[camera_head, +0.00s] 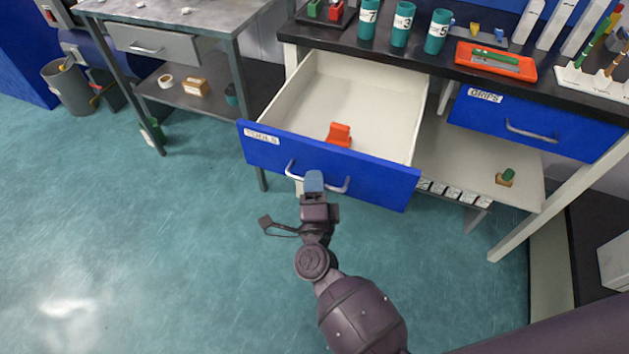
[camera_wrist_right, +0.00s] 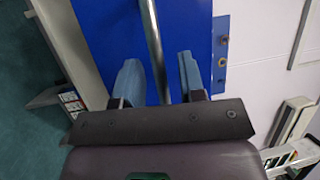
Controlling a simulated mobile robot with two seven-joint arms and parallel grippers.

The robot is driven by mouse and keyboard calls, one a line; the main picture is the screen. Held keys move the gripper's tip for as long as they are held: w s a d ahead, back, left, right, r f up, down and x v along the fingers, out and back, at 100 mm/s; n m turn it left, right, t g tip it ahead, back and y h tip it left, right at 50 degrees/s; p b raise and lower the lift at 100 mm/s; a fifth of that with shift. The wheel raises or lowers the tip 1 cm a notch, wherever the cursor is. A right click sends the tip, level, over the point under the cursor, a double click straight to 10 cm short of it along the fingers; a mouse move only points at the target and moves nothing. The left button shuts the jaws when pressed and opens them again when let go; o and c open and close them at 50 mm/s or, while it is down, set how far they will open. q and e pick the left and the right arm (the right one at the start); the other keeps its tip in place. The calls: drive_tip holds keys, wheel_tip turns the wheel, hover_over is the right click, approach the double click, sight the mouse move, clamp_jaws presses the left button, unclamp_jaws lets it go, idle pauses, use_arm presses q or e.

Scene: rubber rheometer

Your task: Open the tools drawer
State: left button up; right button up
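The blue-fronted tools drawer (camera_head: 380,178), labelled TOOLS, is pulled well out of the bench, showing its cream interior. A red object (camera_head: 339,135) lies inside near the front. The drawer's silver bar handle (camera_head: 338,187) is on its front face; it also shows in the right wrist view (camera_wrist_right: 154,45). My right gripper (camera_head: 314,183) is at the handle. In the right wrist view its blue fingers (camera_wrist_right: 160,80) stand apart on either side of the bar, with a visible gap beside it. My left gripper is not in view.
The closed GRIPS drawer (camera_head: 530,125) is at the right. The dark benchtop (camera_head: 455,57) holds several numbered teal cups and an orange tray (camera_head: 496,61). A grey side table (camera_head: 205,18) and a bin (camera_head: 68,88) stand left. The floor in front is clear.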

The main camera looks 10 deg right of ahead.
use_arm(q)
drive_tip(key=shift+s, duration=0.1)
use_arm(e)
drive_tip(key=v, duration=1)
use_arm(q)
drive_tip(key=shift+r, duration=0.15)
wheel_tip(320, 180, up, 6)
drive_tip(key=p, duration=0.7)
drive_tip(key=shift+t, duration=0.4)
use_arm(e)
drive_tip(key=s+d+n+g+y, duration=0.3)
drive_tip(key=s+d+n+g, duration=0.5)
drive_tip(key=s+d+n, duration=0.9)
drive_tip(key=d+n, duration=0.2)
drive_tip(key=n, duration=0.1)
drive_tip(key=shift+s+d+f+n+g+y, duration=0.2)
drive_tip(key=shift+s+d+n+g+y, duration=0.1)
drive_tip(key=shift+d+y, duration=0.1)
